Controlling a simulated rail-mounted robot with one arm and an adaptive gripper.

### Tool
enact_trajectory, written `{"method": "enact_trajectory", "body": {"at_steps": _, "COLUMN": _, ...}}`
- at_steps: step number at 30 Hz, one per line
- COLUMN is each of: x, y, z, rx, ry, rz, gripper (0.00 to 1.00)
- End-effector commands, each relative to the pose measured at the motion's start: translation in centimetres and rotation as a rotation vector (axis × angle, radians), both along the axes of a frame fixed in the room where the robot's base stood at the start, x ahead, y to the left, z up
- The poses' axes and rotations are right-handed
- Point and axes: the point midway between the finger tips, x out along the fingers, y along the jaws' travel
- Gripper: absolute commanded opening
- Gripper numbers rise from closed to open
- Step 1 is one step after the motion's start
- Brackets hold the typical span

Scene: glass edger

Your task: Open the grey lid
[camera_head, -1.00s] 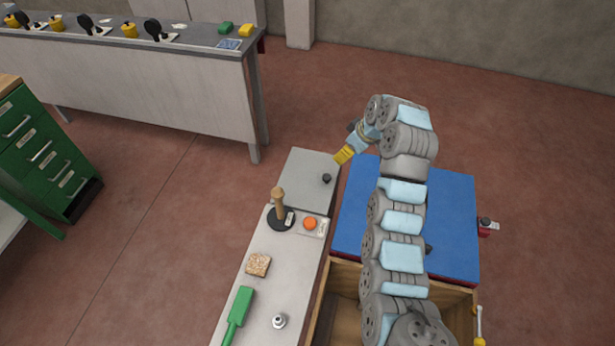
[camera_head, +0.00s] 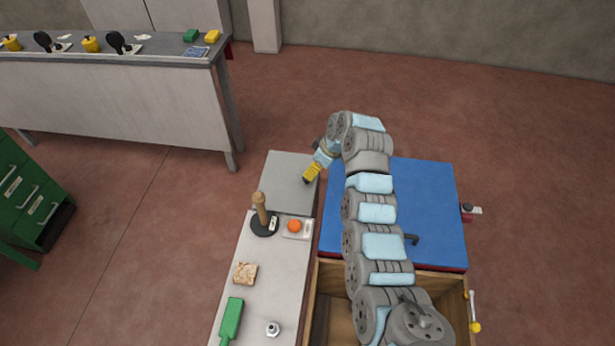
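The grey lid (camera_head: 283,182) is a flat square panel at the far end of the pale bench, and it lies flat and closed. Its small black knob (camera_head: 306,181) is near its right edge, mostly covered by my gripper. My gripper (camera_head: 311,174) has yellow fingers that reach down from the right onto the knob in the picture. Whether the fingers touch or grip the knob is too small to tell, and so is their opening.
A blue lid (camera_head: 430,195) with a black handle (camera_head: 411,239) lies right of the grey lid, under my arm. A wooden-handled tool (camera_head: 260,212), an orange button (camera_head: 294,226), a sponge (camera_head: 245,273) and a green scoop (camera_head: 231,319) are on the bench (camera_head: 265,250).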

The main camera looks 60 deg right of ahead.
Motion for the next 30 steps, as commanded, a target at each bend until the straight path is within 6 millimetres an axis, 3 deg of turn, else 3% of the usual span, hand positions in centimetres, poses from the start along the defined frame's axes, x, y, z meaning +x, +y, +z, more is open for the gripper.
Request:
{"method": "enact_trajectory", "body": {"at_steps": 15, "x": 1.6, "y": -0.1, "z": -4.2, "rx": 0.002, "ry": 0.003, "rz": -0.001, "gripper": 0.6}}
{"method": "enact_trajectory", "body": {"at_steps": 30, "x": 2.7, "y": -0.2, "z": -6.6, "rx": 0.0, "ry": 0.002, "rz": 0.001, "gripper": 0.6}}
